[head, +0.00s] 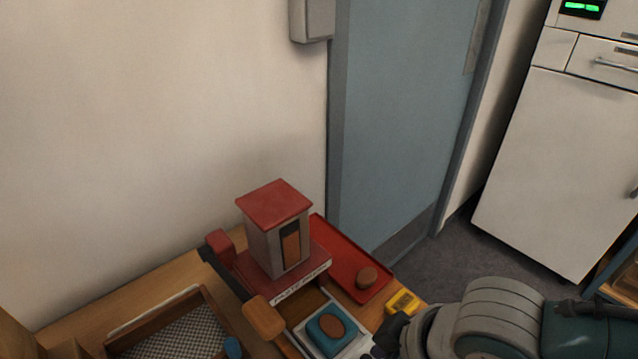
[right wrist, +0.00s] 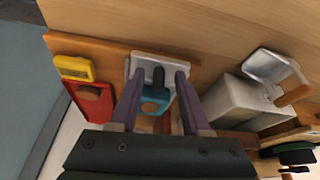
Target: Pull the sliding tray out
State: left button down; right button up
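The sliding tray (head: 351,346) is a pale tray at the front of a small booth with a red roof (head: 275,203). A blue piece with a brown oval top (head: 331,329) lies on it. In the right wrist view the tray's pale end (right wrist: 142,66) and a dark knob (right wrist: 158,76) lie between my right gripper's fingers (right wrist: 159,75). The fingers look apart, with gaps on both sides of the knob. In the head view my right gripper (head: 386,340) is at the tray's right side, partly cut off by the lower edge. My left gripper is not in view.
A red tray (head: 335,252) with a round brown piece (head: 367,278) lies beside the booth. A yellow device (head: 403,302) sits at the table's right edge. A wooden box with checked lining (head: 208,298) is at left. A white container (right wrist: 235,103) shows in the wrist view.

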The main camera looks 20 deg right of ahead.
jog(key=p+v, duration=0.3)
jog(key=v, duration=0.7)
dwell(0.7)
dwell(0.8)
